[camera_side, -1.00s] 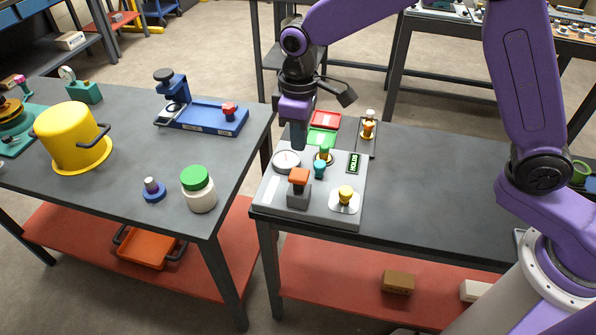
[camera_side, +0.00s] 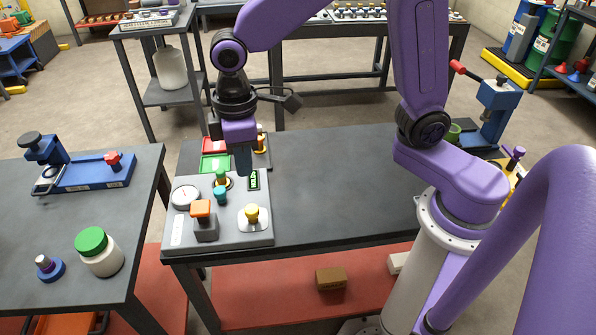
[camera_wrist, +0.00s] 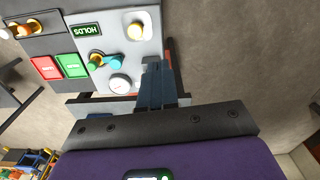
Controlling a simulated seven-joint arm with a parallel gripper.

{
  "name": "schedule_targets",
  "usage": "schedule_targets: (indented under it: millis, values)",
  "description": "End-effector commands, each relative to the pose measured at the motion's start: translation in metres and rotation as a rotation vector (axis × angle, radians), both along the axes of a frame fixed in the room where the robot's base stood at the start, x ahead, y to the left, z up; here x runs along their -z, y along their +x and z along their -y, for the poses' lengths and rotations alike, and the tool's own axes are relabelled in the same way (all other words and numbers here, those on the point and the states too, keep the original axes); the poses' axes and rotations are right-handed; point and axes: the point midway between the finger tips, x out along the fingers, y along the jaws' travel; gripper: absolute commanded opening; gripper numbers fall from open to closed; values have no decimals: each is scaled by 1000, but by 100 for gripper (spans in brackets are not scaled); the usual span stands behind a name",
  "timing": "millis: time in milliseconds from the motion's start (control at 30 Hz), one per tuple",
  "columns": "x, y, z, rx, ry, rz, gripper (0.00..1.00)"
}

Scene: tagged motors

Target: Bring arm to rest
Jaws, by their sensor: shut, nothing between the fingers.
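My gripper (camera_side: 243,170) hangs pointing down over the grey control panel (camera_side: 230,238), near its lit HOLDS sign (camera_side: 254,180). Its blue-grey fingers are together with nothing between them. In the wrist view the shut fingers (camera_wrist: 158,75) appear beside the panel's round dial (camera_wrist: 120,83). In the side view the dial (camera_side: 185,197) is at the panel's left. An orange-topped switch (camera_side: 202,210), a yellow knob (camera_side: 252,214), a teal knob (camera_side: 220,195) and a green-and-yellow knob (camera_side: 222,178) stand on the panel. I cannot tell the exact gap below the fingertips.
Red (camera_side: 214,145) and green (camera_side: 214,163) plates lie behind the panel. The table (camera_side: 340,190) right of it is bare. A left table holds a blue fixture (camera_side: 95,175), a green-lidded jar (camera_side: 99,252) and a small blue-based peg (camera_side: 48,268).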

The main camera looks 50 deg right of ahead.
Motion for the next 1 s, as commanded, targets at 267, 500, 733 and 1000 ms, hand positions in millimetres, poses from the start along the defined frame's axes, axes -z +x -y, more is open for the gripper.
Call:
schedule_targets:
  millis: [267,500,733,1000]
  values:
    - [-11,-71,51,-72,7,5,0]
    - [-11,-132,99,-134,12,7,0]
    - [-7,-176,135,-182,16,8,0]
    - [-4,-191,147,-198,16,8,0]
